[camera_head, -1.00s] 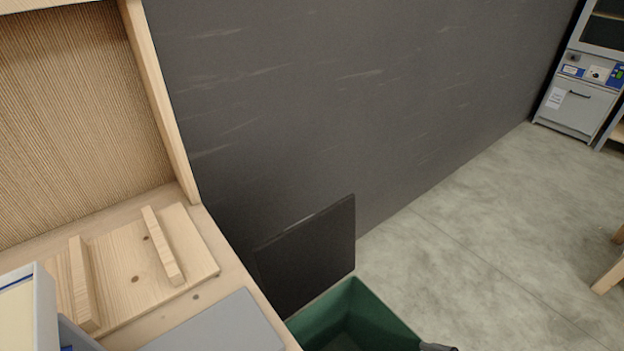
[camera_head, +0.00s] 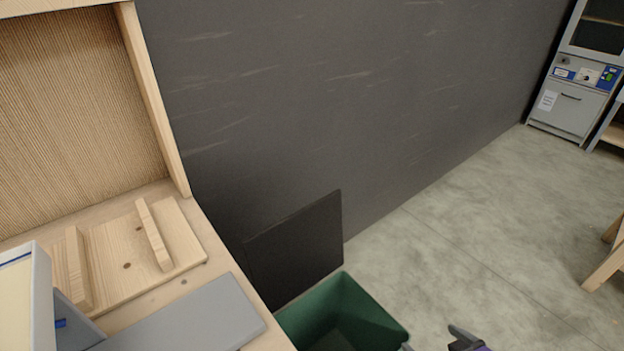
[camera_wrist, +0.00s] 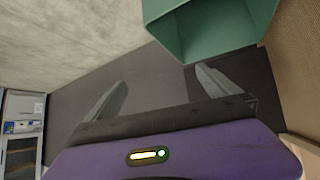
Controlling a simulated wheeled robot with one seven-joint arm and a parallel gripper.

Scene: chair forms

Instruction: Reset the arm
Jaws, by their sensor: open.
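My gripper (camera_wrist: 160,90) shows in the wrist view with its two grey fingers spread apart and nothing between them. Its purple body fills the bottom of that view. In the head view only a small dark and purple part of my arm's end shows at the bottom edge, right of the green bin (camera_head: 338,308). The bin also shows in the wrist view (camera_wrist: 205,30), beyond the fingers at the top. The bin stands open on the floor, and the part of it I can see looks empty.
A wooden workbench (camera_head: 183,284) at left bears a wooden piece with two battens (camera_head: 120,262), a flat grey panel (camera_head: 195,318) and a grey box (camera_head: 42,300). A black panel (camera_head: 295,250) stands behind the bin. A grey cabinet (camera_head: 570,105) is far right. Floor (camera_head: 470,230) between is clear.

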